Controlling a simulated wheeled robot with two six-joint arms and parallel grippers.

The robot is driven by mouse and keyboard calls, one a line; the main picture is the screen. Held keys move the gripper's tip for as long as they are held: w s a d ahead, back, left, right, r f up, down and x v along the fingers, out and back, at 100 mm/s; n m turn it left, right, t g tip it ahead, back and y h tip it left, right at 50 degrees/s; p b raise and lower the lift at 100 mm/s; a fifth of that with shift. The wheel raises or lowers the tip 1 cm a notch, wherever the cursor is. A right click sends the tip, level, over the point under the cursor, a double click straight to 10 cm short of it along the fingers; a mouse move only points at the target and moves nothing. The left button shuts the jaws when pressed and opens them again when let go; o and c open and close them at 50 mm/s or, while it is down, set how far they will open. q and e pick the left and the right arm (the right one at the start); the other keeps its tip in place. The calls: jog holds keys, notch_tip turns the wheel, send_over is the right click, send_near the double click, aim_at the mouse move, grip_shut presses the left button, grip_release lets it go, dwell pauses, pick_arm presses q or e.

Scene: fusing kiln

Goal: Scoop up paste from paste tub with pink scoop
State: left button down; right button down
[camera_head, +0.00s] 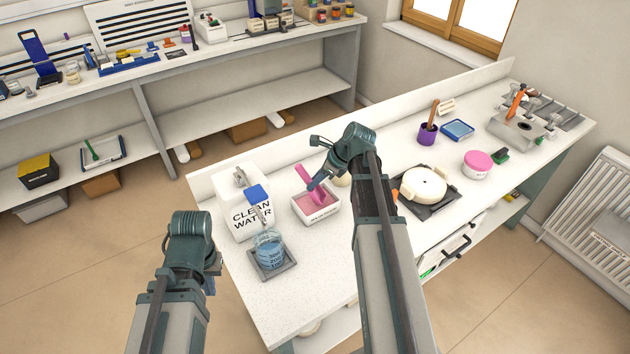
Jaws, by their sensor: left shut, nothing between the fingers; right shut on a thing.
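The paste tub (329,214) is a white box with a label on its front and pink paste inside, on the bench left of my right arm. My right gripper (313,186) is over the tub, shut on the pink scoop (303,174). The scoop's handle slants up to the left and its lower end is down in the tub; whether it touches the paste I cannot tell. My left gripper (211,284) is off the bench's front left edge, shut and empty, mostly hidden behind its own wrist.
A clean water container (236,215) and a beaker of blue liquid (269,249) on a grey pad stand left of the tub. A round cream block (423,184) on a dark plate, a pink-lidded jar (477,163) and a purple cup (427,135) stand to the right.

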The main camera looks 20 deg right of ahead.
jog(key=shift+f, duration=0.15)
dwell(0.5)
jog(key=shift+f+b, duration=0.35)
jog(key=shift+b, duration=0.15)
jog(key=shift+r, duration=0.15)
dwell(0.9)
notch_tip(320, 180, up, 9)
jog(key=p, duration=0.9)
dwell(0.4)
